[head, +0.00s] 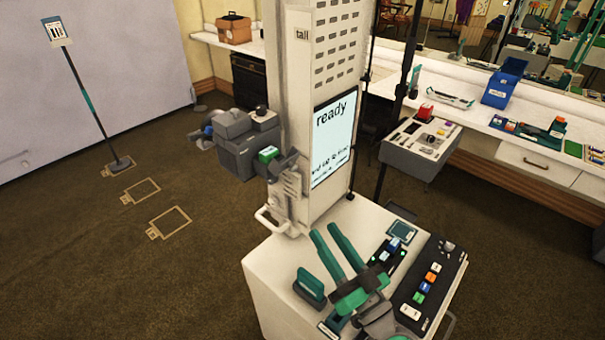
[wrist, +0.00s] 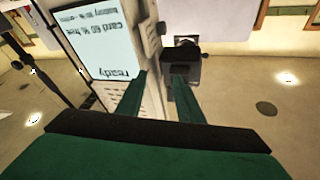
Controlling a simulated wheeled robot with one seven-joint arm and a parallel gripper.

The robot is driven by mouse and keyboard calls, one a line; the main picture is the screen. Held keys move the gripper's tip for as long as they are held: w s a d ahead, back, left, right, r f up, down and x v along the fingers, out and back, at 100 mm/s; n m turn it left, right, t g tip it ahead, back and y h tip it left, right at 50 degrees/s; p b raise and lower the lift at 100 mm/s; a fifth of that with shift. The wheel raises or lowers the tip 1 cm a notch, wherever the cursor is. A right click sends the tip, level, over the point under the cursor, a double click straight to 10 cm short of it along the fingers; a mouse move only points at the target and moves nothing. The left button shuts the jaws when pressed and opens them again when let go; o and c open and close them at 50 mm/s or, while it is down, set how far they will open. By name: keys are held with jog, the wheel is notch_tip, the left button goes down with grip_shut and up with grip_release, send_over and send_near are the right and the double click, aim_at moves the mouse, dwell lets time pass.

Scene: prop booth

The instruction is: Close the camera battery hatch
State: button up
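A grey camera-like unit (head: 232,128) sits left of the tall white cabinet in the head view. A green block, possibly the battery, shows at its right end (head: 268,154). A grey flap-like part (head: 285,168) stands beside the block; I cannot tell for sure that it is the hatch. My gripper (head: 325,232) is open and empty above the white counter, in front of the cabinet and apart from the unit. The wrist view shows my gripper's two green fingers (wrist: 161,85) spread apart. A dark boxy unit (wrist: 184,72) appears beyond the right finger.
The tall white cabinet (head: 300,120) carries a screen (head: 334,138) reading "ready". The white counter (head: 270,275) holds a green upright block (head: 310,286) and a dark button panel (head: 428,285). A grey console (head: 420,140) stands behind right. Carpet at left is mostly free.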

aim_at(295, 170)
notch_tip(295, 170, up, 9)
jog(key=s+d+n+g+y, duration=0.2)
jog(key=n+g+y, duration=0.1)
jog(key=n+y, duration=0.35)
jog(key=shift+h, duration=0.35)
jog(key=x, duration=1.1)
jog(key=shift+w+r, duration=0.1)
jog(key=shift+w, duration=0.1)
grip_shut()
